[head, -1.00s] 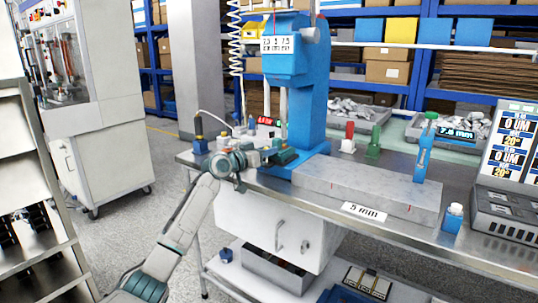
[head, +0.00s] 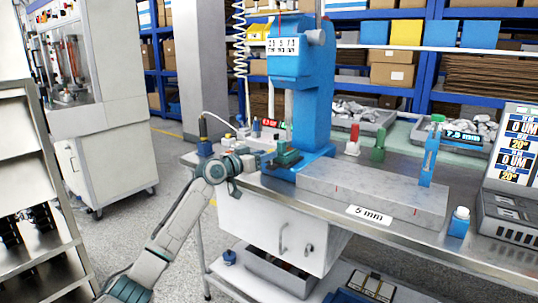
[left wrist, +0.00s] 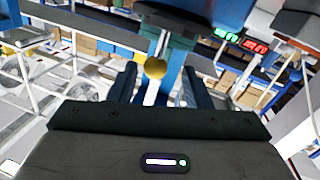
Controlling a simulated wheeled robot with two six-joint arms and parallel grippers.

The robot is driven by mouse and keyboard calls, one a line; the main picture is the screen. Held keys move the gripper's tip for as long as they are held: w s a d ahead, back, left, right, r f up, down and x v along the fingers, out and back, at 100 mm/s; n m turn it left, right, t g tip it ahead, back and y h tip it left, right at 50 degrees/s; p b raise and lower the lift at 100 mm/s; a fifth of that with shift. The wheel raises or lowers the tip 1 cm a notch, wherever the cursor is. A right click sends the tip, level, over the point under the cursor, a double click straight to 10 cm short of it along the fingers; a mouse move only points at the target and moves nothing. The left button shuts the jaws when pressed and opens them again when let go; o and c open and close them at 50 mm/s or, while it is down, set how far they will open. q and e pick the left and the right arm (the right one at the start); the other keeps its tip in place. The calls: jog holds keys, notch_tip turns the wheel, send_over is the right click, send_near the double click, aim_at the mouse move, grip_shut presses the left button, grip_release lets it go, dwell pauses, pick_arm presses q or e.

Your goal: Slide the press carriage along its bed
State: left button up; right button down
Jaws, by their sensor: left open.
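The blue press (head: 318,110) stands upright on the metal bench. A dark green block (head: 287,153), which looks like the carriage, sits low at the front of the press. My left gripper (head: 266,160) is beside its left side; contact cannot be told in the head view. In the left wrist view, the two dark blue fingers (left wrist: 160,88) are apart. A round brass knob (left wrist: 155,68) on a pale stem shows between them, and I cannot tell whether either finger touches it. The bed under the block is mostly hidden. My right gripper is out of view.
A long grey slab (head: 375,190) with a "5 mm" label (head: 370,216) lies right of the press. A shelf rack (head: 35,190) stands at the left.

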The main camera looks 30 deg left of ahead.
pick_arm(q)
jog(key=v, duration=0.7)
jog(key=shift+s+b, duration=0.35)
jog(key=shift+s, duration=0.05)
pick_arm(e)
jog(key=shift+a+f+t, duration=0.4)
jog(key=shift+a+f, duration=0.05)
pick_arm(q)
jog(key=shift+a, duration=0.1)
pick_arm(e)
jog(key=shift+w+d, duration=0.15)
